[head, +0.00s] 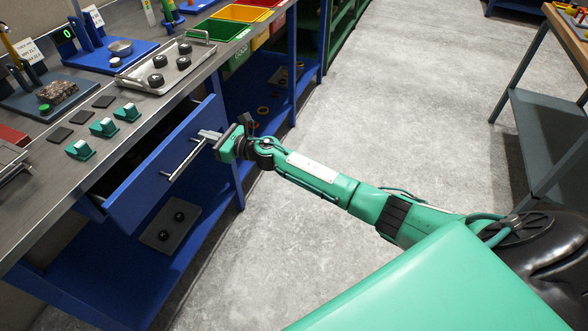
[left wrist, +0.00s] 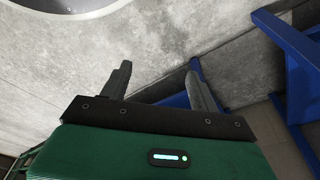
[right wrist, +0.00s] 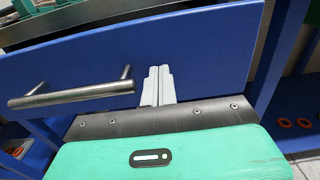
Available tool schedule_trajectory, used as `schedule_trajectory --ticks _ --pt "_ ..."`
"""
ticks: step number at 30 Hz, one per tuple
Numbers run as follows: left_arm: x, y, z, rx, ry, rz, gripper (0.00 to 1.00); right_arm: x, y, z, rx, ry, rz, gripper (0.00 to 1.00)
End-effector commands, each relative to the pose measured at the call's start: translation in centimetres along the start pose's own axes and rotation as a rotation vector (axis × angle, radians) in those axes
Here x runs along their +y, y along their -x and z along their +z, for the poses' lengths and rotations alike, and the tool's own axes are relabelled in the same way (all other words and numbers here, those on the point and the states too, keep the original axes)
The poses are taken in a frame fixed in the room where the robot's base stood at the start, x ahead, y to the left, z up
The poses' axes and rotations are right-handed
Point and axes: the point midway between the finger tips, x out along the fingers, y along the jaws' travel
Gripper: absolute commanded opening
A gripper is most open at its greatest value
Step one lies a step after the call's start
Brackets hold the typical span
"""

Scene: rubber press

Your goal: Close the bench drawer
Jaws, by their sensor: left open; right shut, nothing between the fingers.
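The blue bench drawer (head: 150,180) stands partly open under the bench top, with a dark gap behind its front. Its metal bar handle (head: 184,157) runs along the drawer front. My right gripper (head: 208,135) is shut and empty, with its fingertips at the drawer front beside the far end of the handle. In the right wrist view the shut fingers (right wrist: 157,86) are against or very near the blue front (right wrist: 205,55), right of the handle (right wrist: 70,95). Whether they touch cannot be told. My left gripper (left wrist: 160,85) is open and empty in the left wrist view, away from the drawer.
The bench top holds a tray with black knobs (head: 168,65), green-and-white blocks (head: 103,127) and coloured bins (head: 240,13). A lower blue shelf (head: 85,265) carries a grey plate (head: 170,224). A table (head: 545,130) stands at the right. The grey floor (head: 400,90) between is clear.

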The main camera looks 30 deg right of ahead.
Motion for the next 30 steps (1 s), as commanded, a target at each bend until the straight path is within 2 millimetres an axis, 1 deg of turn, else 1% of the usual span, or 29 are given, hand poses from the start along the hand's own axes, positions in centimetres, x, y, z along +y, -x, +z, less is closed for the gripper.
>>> schedule_trajectory --ticks 1,3,9,12,19,30 --pt "0.1 0.9 -0.4 0.008 0.002 0.002 0.62 0.0 -1.2 -0.3 -0.003 0.003 0.000 0.00" --pt "0.1 1.9 -0.9 0.020 0.002 0.002 0.62 0.0 -2.5 -0.3 -0.002 0.001 0.001 0.00" --pt "0.1 4.7 -2.0 0.056 0.001 0.001 0.62 0.0 -5.5 -0.3 -0.001 0.001 0.000 0.00" --pt "0.0 5.9 -2.3 0.069 0.001 0.001 0.62 0.0 -6.5 -0.2 -0.001 0.000 0.000 0.00" --pt "0.0 7.6 -2.6 0.086 0.001 0.000 0.62 0.0 -8.0 -0.1 0.000 0.000 -0.001 0.00" --pt "0.0 7.9 -2.7 0.088 0.001 0.000 0.62 0.0 -8.3 0.3 -0.004 0.000 -0.002 0.00"
